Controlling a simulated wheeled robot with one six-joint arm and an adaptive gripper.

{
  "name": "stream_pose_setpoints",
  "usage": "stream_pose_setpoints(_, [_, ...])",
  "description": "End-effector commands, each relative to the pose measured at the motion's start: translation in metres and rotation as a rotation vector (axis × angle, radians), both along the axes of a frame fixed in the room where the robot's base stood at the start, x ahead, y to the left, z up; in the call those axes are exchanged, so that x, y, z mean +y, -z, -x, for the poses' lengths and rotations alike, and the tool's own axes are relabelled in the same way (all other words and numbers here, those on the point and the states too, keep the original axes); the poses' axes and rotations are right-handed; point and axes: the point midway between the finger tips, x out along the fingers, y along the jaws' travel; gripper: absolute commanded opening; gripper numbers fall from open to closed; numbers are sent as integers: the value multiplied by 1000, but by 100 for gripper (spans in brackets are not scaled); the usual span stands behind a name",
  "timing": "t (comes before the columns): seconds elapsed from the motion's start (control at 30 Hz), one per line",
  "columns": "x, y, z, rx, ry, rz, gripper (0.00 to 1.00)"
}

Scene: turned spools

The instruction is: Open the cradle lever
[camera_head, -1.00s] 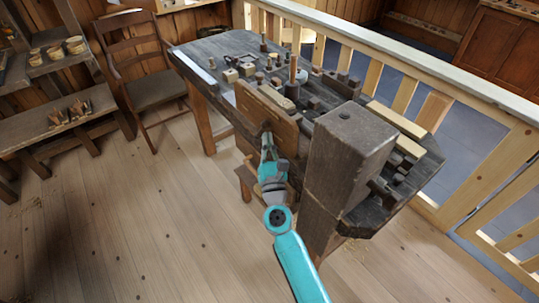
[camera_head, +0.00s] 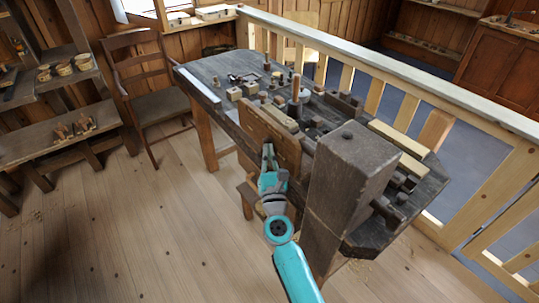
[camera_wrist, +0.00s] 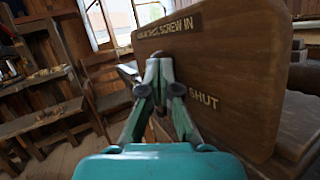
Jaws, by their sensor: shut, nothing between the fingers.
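A brown wooden board (camera_head: 283,143) stands upright at the near side of the workbench. I cannot pick out the cradle lever for certain; the fingers cover part of the board. Whether the fingertips touch anything is unclear.
The workbench (camera_head: 222,66) holds several spools, blocks and tools. A thick dark post (camera_head: 350,160) stands close to the right of my arm. A chair (camera_head: 158,105) and a shelf (camera_head: 50,143) are at the left. The floor (camera_head: 130,235) in front is open.

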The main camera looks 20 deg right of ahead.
Motion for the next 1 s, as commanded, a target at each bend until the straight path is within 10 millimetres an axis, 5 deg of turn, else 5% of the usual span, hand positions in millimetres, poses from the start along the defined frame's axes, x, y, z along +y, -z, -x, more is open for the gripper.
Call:
stream_pose_setpoints(0.6, [15,-30,-48,-1,0,-1,0])
stream_pose_setpoints(1.0, [27,-32,-83,1,-1,1,0])
